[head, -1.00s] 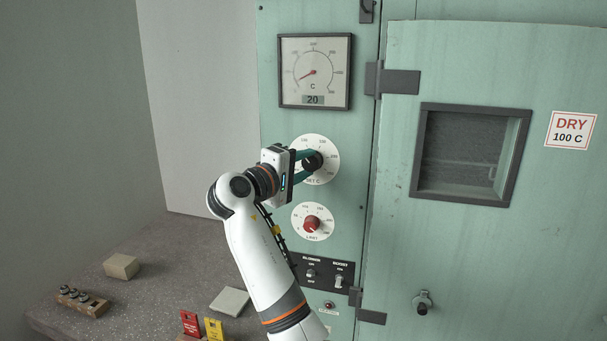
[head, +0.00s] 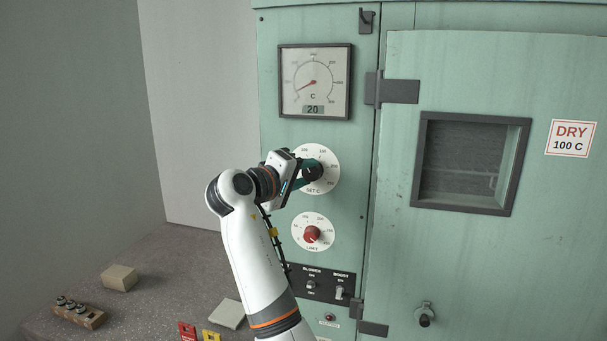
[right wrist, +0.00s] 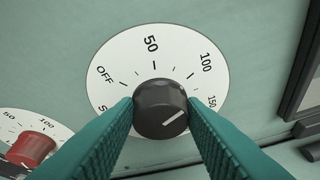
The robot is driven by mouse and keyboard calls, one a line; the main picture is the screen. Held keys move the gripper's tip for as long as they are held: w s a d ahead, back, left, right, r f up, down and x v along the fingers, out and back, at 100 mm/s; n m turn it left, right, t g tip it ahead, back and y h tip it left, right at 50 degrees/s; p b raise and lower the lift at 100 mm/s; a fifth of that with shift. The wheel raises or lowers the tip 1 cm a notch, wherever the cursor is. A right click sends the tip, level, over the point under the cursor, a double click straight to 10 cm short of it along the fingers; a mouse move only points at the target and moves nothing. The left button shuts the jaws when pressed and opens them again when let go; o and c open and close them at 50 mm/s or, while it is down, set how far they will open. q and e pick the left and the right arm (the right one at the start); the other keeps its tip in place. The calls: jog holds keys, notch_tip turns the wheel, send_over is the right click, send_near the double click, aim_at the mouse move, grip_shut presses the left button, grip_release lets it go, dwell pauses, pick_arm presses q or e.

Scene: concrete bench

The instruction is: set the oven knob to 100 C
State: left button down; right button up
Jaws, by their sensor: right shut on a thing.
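The black SET C knob (head: 315,172) sits on a white dial (head: 328,184) on the green oven panel. My right gripper (head: 303,173) is shut on it, with one teal finger on each side. In the right wrist view the knob (right wrist: 161,100) is between the fingertips (right wrist: 160,112). The dial (right wrist: 125,62) there reads OFF, 50, 100 and 150. The knob's white line slants up and right, roughly toward 150, but a finger partly covers that side. The gauge (head: 315,65) above shows 20. My left gripper is not in view.
A red LIMIT knob (head: 312,234) is close below. Under it is a black switch panel (head: 325,284). The oven door (head: 470,260) with a DRY 100 C label (head: 570,138) is at right. Blocks lie on the bench (head: 165,270) at lower left.

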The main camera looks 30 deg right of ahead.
jog(key=o, duration=1)
jog(key=shift+s+a, duration=0.15)
jog(key=shift+a, duration=0.4)
jog(key=shift+b+v, duration=1.75)
jog(key=shift+v, duration=3.75)
